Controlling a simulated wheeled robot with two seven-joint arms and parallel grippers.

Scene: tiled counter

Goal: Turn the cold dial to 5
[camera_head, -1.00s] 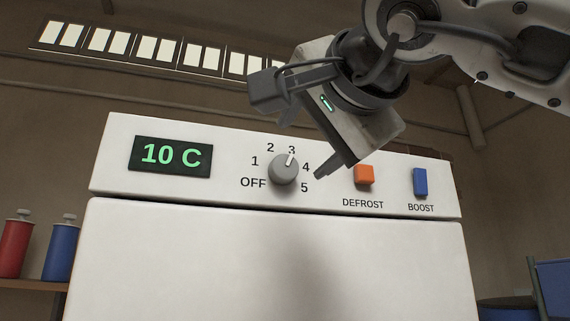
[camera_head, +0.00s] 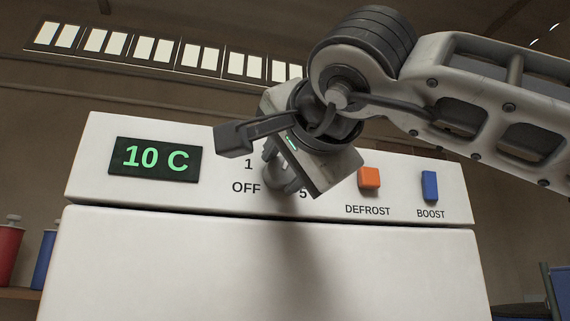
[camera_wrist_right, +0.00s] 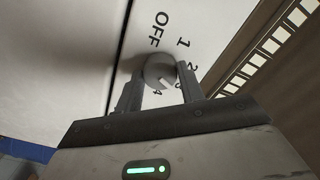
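The grey round cold dial (camera_wrist_right: 158,70) sits on the white front panel among the marks OFF and 1 to 5. In the head view my right gripper (camera_head: 280,180) covers most of the dial and hides the marks 2, 3 and 4. In the right wrist view my right gripper (camera_wrist_right: 158,82) has one finger on each side of the dial, shut on it. The dial's white pointer line faces about the 3 to 4 side, partly hidden. The green display (camera_head: 156,159) reads 10 C. My left gripper is not in view.
An orange DEFROST button (camera_head: 369,178) and a blue BOOST switch (camera_head: 430,186) are on the panel right of the dial, below my right arm. Red (camera_head: 8,255) and blue (camera_head: 45,260) canisters stand at the left, apart from the appliance.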

